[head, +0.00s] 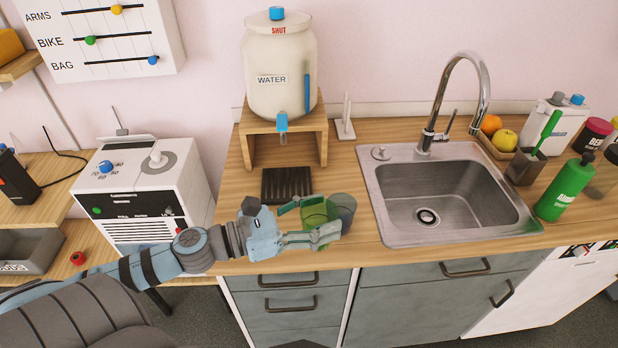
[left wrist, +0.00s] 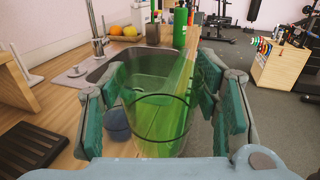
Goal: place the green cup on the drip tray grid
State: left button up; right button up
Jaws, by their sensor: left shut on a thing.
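The green cup (head: 313,214) is translucent and looks upright near the counter's front edge. My left gripper (head: 312,220) is shut around it, one finger on each side. In the left wrist view the green cup (left wrist: 155,115) stands between the two finger pads of the left gripper (left wrist: 160,112). I cannot tell whether its base touches the counter. The dark slatted drip tray grid (head: 287,185) lies on the counter below the water jar's tap, behind and left of the cup; nothing stands on it. The grid (left wrist: 28,148) also shows in the left wrist view. My right gripper is out of view.
A translucent blue-grey cup (head: 345,207) stands close to the right of the green cup. The water jar (head: 281,65) sits on a wooden stand (head: 246,148) over the grid's back. The sink (head: 445,190) lies to the right, a white machine (head: 145,195) to the left.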

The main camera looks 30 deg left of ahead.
pick_arm(q)
jog(key=a+f+n+t+y+b, duration=0.1)
jog(key=a+f+n+t+y, duration=0.15)
jog(key=a+n+y, duration=0.4)
jog(key=a+f+n+t+y+b, duration=0.1)
jog(key=a+f+n+y, duration=0.2)
jog(key=a+y, duration=0.55)
send_over(286, 181)
jog(key=s, duration=0.1)
jog(key=shift+d+n+g, duration=0.2)
jog(key=shift+n+g, duration=0.05)
jog(key=shift+n, duration=0.1)
jog(key=shift+w+a+f, duration=0.1)
jog(key=shift+w+a, duration=0.05)
jog(key=shift+w, duration=0.5)
jog(key=shift+s+f+b, duration=0.1)
jog(key=shift+f+b, duration=0.4)
jog(key=shift+f, duration=0.35)
jog(key=shift+f, duration=0.1)
jog(key=o, duration=1.1)
